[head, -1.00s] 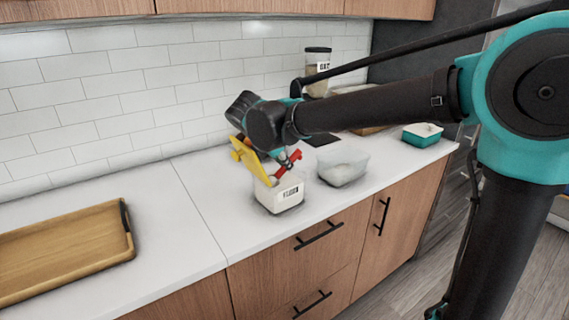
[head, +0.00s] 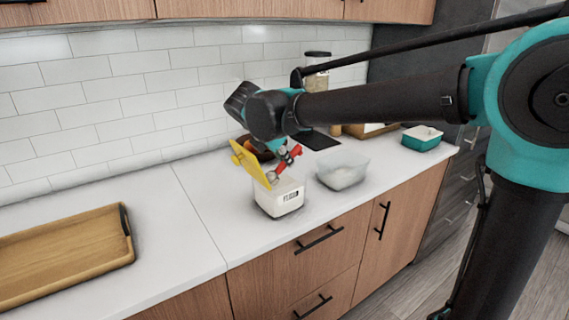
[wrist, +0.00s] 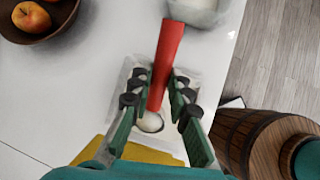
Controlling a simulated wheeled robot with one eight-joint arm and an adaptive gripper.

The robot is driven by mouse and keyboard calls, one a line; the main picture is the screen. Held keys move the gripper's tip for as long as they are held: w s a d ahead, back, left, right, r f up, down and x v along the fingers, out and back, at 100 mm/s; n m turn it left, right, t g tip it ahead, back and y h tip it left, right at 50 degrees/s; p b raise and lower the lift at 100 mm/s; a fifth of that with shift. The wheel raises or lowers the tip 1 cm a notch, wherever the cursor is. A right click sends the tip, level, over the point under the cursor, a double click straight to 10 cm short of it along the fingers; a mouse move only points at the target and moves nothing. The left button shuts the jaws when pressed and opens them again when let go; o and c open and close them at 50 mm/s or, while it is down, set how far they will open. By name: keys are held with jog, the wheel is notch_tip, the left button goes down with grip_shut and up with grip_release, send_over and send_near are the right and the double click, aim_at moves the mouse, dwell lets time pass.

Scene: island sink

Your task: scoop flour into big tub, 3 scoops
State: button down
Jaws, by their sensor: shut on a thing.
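My gripper (wrist: 158,92) is shut on a red scoop (wrist: 167,55), which also shows in the head view (head: 287,163). The scoop is tilted, its lower end at the open top of the white flour box (head: 279,198). In the wrist view its pale round end lies over the box opening; I cannot tell how much flour is in it. The box is marked FLOUR and stands on the counter below my gripper. The clear big tub (head: 343,172) stands just right of the box, with white contents low inside; its edge shows in the wrist view (wrist: 197,12).
A wooden tray (head: 65,250) lies at the left. A brown bowl with apples (wrist: 35,18) stands behind the flour box. A jar (head: 317,72) and a teal container (head: 421,138) stand farther right. The counter between tray and box is clear.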

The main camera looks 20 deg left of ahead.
jog(key=shift+r, duration=2.8)
